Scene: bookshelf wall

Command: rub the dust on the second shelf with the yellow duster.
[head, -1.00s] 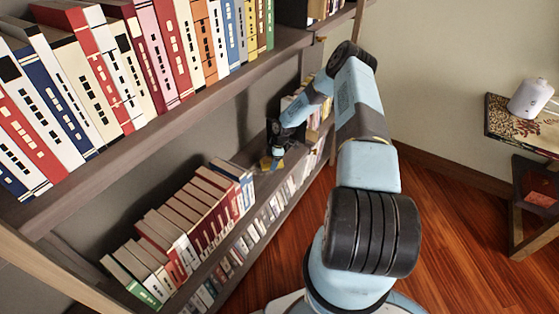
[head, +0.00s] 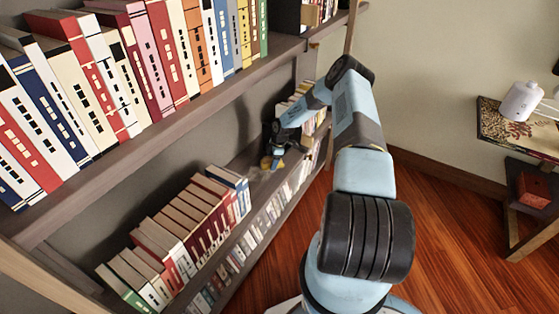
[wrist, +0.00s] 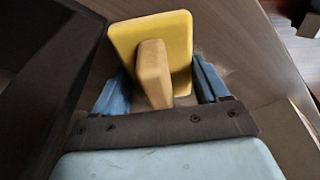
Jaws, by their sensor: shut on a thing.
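The yellow duster (wrist: 178,32) is a flat yellow block with a tan handle (wrist: 152,72). In the wrist view the handle stands between the two blue fingers of my gripper (wrist: 160,85), which is shut on it. In the head view my gripper (head: 276,156) is low over the second shelf (head: 262,184), with the duster (head: 265,163) small at its tip, at or close to the board. A faint pale patch, likely dust (head: 256,174), shows beside the duster; its full extent is unclear. The duster's underside is hidden.
A leaning row of books (head: 190,225) fills the near part of the second shelf. More books (head: 292,103) stand beyond my gripper. The upper shelf (head: 165,118) with its books overhangs the space. A side table (head: 515,125) stands at right.

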